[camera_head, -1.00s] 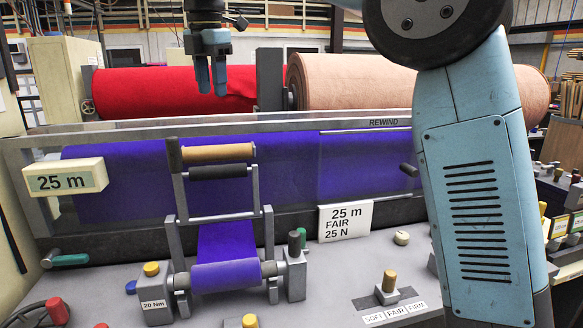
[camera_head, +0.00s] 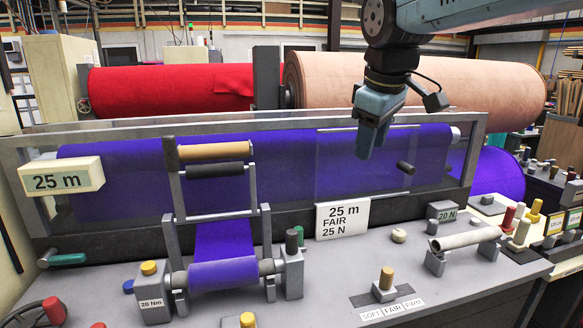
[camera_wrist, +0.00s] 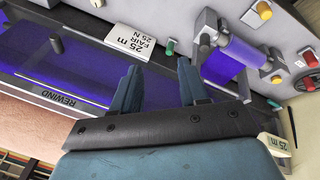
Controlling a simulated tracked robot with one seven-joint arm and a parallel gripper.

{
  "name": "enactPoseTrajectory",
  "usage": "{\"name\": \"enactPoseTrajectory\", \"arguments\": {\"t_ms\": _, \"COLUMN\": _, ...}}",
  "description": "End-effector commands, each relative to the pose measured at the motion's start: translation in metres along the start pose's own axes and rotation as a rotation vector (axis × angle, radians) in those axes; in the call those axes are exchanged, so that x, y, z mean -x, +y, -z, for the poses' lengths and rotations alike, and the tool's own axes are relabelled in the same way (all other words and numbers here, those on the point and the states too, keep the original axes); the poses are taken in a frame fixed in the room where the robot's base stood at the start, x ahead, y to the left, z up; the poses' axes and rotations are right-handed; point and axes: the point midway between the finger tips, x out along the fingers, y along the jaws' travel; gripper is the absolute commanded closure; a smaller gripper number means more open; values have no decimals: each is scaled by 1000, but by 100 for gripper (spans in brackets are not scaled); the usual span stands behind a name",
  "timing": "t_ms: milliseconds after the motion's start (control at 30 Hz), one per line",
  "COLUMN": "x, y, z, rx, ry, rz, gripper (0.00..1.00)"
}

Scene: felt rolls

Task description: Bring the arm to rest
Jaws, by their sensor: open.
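My gripper (camera_head: 367,140) hangs in the head view in front of the rewind window, to the right of the machine's centre, with its fingers pointing down. In the wrist view the two blue-grey fingers of my gripper (camera_wrist: 160,85) stand apart with nothing between them. The purple felt roll (camera_head: 110,160) lies behind the clear guard (camera_head: 340,170). A strip of purple felt (camera_head: 225,270) runs down over the front roller. The white sign (camera_head: 343,219) reading 25 m, FAIR, 25 N stands below my gripper, apart from it.
Red (camera_head: 165,90) and tan (camera_head: 410,80) felt rolls lie behind the machine. Knobs, including a tan-topped one (camera_head: 387,280), and a grey tube (camera_head: 467,239) stand on the front console. A 25 m box (camera_head: 62,181) is at the left. The air above the console is clear.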

Motion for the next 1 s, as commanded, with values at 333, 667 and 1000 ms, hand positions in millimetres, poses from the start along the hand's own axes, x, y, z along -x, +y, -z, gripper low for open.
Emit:
{"name": "enactPoseTrajectory", "arguments": {"t_ms": 333, "x": -46, "y": -26, "z": -123, "rx": -600, "ry": 72, "rz": -44, "gripper": 56}}
{"name": "enactPoseTrajectory", "arguments": {"t_ms": 667, "x": -68, "y": -42, "z": -162, "rx": -827, "ry": 108, "rz": -50, "gripper": 56}}
{"name": "enactPoseTrajectory", "arguments": {"t_ms": 1000, "x": -68, "y": -42, "z": -162, "rx": -827, "ry": 108, "rz": -50, "gripper": 56}}
